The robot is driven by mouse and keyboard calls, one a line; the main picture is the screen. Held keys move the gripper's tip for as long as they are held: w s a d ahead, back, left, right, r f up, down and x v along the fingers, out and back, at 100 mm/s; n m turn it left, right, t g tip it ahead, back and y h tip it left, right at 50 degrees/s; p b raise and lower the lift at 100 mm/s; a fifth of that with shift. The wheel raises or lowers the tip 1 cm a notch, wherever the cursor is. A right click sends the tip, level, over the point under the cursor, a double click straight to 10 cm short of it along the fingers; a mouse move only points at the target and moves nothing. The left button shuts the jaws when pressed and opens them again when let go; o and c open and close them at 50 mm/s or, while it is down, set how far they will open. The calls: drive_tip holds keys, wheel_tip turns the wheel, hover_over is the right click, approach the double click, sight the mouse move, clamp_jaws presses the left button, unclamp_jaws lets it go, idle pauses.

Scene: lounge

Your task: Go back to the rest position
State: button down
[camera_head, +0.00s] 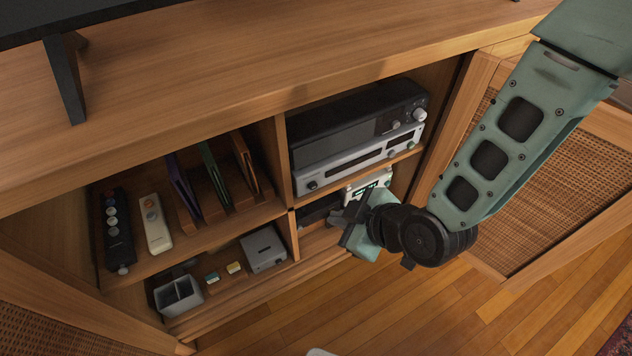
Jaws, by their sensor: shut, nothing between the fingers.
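My gripper (350,226) is at the end of my green arm, which reaches in from the upper right. It is in front of the lower right compartment of the open wooden cabinet (300,60). The fingers are shut with nothing seen between them. The gripper partly hides a white device with a small green display (372,184) and a dark box (318,211) in that compartment. I cannot tell whether the gripper touches anything there.
Black and silver audio units (355,140) fill the upper right compartment. Remotes (156,222) and upright cases stand on the left shelf, with a grey box (263,248) below. The open rattan door (560,180) stands right, beside my arm. Wooden floor (440,310) in front is mostly clear.

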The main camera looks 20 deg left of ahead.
drive_tip(key=s+d+r+m+g+h, duration=0.2)
drive_tip(key=s+d+r+m+h, duration=0.25)
drive_tip(key=d+r, duration=0.6)
drive_tip(key=s+d+r+m+g+h, duration=0.2)
drive_tip(key=s+d+r+m+h, duration=0.25)
drive_tip(key=d+r, duration=0.6)
wheel_tip(320, 180, up, 26)
drive_tip(key=d+p, duration=0.1)
drive_tip(key=p, duration=2.7)
drive_tip(key=shift+s+m+y, duration=0.25)
drive_tip(key=shift+m+y, duration=0.15)
